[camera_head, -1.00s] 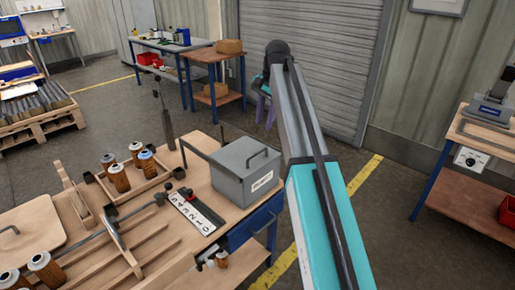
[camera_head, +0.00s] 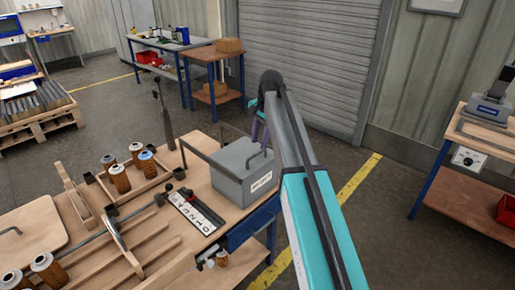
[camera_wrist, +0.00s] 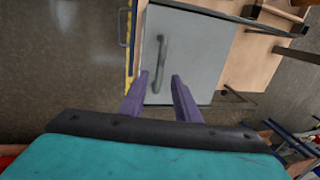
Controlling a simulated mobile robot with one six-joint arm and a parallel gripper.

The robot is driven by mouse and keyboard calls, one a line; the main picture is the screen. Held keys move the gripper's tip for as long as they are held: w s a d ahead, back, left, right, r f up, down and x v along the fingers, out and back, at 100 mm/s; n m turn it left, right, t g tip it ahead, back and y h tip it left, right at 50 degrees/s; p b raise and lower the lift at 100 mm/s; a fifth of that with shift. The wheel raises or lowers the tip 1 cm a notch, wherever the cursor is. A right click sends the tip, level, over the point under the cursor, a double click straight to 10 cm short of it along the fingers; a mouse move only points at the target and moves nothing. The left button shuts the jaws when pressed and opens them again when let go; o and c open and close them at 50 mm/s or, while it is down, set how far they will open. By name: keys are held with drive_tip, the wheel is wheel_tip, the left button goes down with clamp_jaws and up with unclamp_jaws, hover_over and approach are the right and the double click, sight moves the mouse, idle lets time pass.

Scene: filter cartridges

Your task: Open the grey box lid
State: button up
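The grey box (camera_head: 242,180) stands at the right back corner of the wooden workbench. Its grey lid (camera_wrist: 188,50) is shut and carries a bar handle (camera_wrist: 161,60) that shows in the wrist view. In the head view my gripper (camera_head: 259,133) is mostly hidden behind my own arm, beyond the box.
A thin dark frame (camera_head: 215,157) stands close to the box. Filter cartridges (camera_head: 119,178) stand in a wooden tray to the left. A numbered strip (camera_head: 196,212) with a red knob lies in front of the box. Floor is clear right of the bench.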

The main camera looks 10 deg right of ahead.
sight(257, 153)
drive_tip(key=shift+w+a+f+p, duration=0.1)
drive_tip(key=shift+w+f+p, duration=0.05)
drive_tip(key=shift+f, duration=0.65)
drive_tip(key=shift+w+a+f+p, duration=0.1)
drive_tip(key=shift+f+p, duration=0.05)
drive_tip(key=shift+f, duration=0.7)
drive_tip(key=shift+w+a+f+p, duration=0.1)
drive_tip(key=shift+w+f+p, duration=0.05)
drive_tip(key=shift+f, duration=0.65)
clamp_jaws()
